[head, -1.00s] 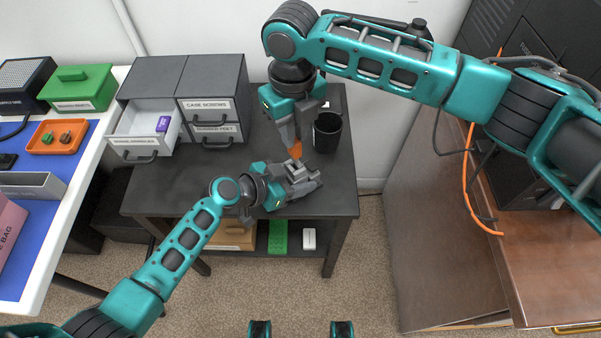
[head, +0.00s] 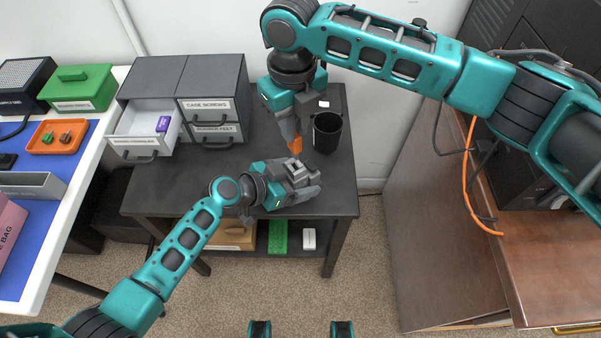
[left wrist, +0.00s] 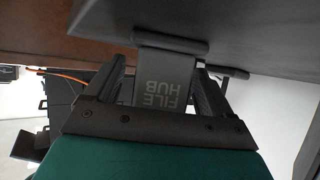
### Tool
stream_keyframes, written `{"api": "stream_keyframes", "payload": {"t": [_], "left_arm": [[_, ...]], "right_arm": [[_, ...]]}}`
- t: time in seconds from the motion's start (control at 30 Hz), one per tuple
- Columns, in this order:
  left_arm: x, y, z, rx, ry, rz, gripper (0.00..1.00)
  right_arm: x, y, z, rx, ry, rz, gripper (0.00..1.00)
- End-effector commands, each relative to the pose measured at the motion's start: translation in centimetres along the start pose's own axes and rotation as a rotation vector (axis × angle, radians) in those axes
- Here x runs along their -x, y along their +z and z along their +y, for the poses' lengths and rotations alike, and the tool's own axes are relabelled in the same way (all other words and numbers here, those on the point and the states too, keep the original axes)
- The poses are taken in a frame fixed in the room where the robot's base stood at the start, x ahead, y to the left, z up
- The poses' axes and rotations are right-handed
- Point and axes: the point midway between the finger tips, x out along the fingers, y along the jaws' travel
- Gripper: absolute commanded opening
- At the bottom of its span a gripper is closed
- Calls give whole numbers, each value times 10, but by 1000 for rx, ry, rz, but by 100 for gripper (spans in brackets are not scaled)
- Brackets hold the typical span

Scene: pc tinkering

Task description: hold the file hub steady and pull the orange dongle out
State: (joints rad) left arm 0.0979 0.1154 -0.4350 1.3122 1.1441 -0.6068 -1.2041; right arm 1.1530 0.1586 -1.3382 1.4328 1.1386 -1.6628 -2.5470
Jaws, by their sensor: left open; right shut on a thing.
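The grey file hub (head: 297,169) sits on the dark desk, partly hidden by my left gripper. Its "FILE HUB" lettering shows in the left wrist view (left wrist: 164,85). My left gripper (head: 308,184) is open, with its fingers on either side of the hub; gaps show between them and the hub in the left wrist view. My right gripper (head: 292,138) is shut on the orange dongle (head: 295,146) and holds it just above and behind the hub. The dongle looks apart from the hub.
A black cup (head: 327,132) stands close to the right of my right gripper. A dark drawer unit (head: 190,85) is at the back left; its open drawer (head: 140,128) holds a purple item (head: 163,124). The desk's front left is clear.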

Motion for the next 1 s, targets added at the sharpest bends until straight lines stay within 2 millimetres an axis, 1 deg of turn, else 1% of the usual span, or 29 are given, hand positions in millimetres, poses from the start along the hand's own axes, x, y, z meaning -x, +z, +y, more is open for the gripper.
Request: {"api": "stream_keyframes", "payload": {"t": [0.13, 0.27, 0.37, 0.6, 0.73, 0.87, 1.0], "left_arm": [[3, 1, 0, 0, 0, -1, 83], [15, 2, -1, -1, -2, -2, 83], [31, 2, 0, -3, 0, -3, 83], [78, 2, 0, -1, -1, -4, 83], [100, 1, 0, -2, 0, -3, 83], [114, 1, 0, -1, -1, -2, 83], [120, 0, 0, 0, 1, -1, 83]], "right_arm": [[0, 0, 0, 0, 0, 0, 0], [0, 0, 0, 0, 0, 0, 0], [0, 0, 0, 0, 0, 0, 0], [0, 0, 0, 0, 0, 0, 0], [0, 0, 0, 0, 0, 0, 0], [0, 0, 0, 0, 0, 0, 0], [0, 0, 0, 0, 0, 0, 0]]}}
